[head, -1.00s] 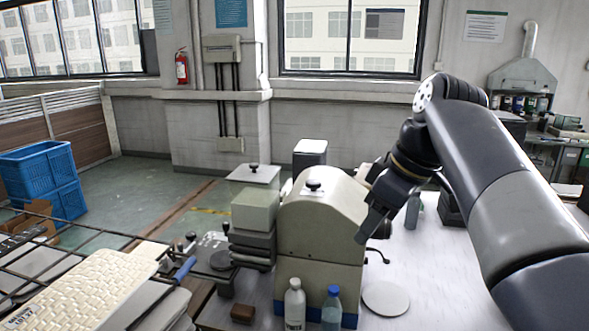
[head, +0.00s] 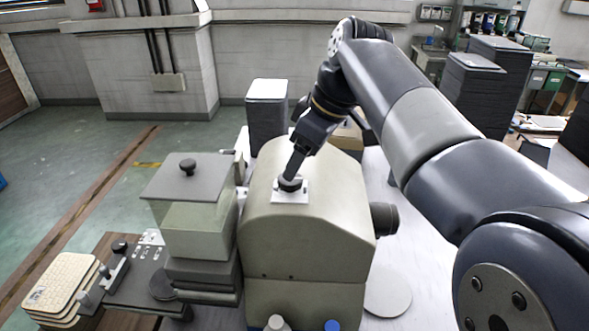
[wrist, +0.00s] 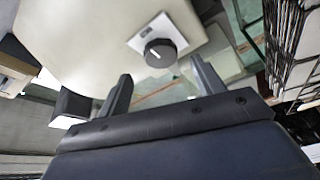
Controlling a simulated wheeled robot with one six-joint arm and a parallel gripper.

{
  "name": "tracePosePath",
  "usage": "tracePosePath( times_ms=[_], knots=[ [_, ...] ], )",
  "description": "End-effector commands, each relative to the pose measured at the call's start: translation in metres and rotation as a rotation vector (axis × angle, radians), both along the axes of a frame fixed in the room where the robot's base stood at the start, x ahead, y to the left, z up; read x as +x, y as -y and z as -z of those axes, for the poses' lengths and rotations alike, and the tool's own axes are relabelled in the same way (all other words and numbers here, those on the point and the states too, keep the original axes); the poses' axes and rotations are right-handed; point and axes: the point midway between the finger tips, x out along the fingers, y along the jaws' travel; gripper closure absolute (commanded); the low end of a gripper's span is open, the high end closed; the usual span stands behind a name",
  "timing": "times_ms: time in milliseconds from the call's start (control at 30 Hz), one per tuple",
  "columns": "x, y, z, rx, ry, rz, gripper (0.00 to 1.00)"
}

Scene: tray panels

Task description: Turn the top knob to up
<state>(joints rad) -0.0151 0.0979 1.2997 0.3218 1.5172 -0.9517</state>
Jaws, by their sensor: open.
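The top knob (head: 290,184) is black and round, on a white plate on top of the beige machine (head: 306,222). In the wrist view the knob (wrist: 161,52) has a short white mark on its face; which way it points on the machine is hard to tell. My gripper (head: 292,172) is above the knob, its fingers pointing down and partly covering it in the head view. In the wrist view my gripper (wrist: 160,72) is open, one finger on each side and the knob just beyond the tips, apparently not held.
Another black knob (head: 384,218) sticks out of the machine's right side. A clear box with a knobbed grey lid (head: 205,178) stands to the left. A dark stack with a white top (head: 267,112) stands behind. A round plate (head: 388,291) lies to the right.

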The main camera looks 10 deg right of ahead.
Motion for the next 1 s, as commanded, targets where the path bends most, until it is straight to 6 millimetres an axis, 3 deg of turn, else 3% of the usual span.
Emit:
tracePosePath(
  times_ms=[100, 300, 633, 1000],
  knots=[
    [0.003, -0.007, 0.019, 0.000, -0.003, -0.001, 0.36],
    [0.008, -0.013, 0.038, -0.001, -0.003, -0.001, 0.36],
    [0.009, -0.014, 0.042, 0.000, 0.000, 0.000, 0.36],
    [0.009, -0.014, 0.041, 0.000, 0.000, 0.000, 0.65]
  ],
)
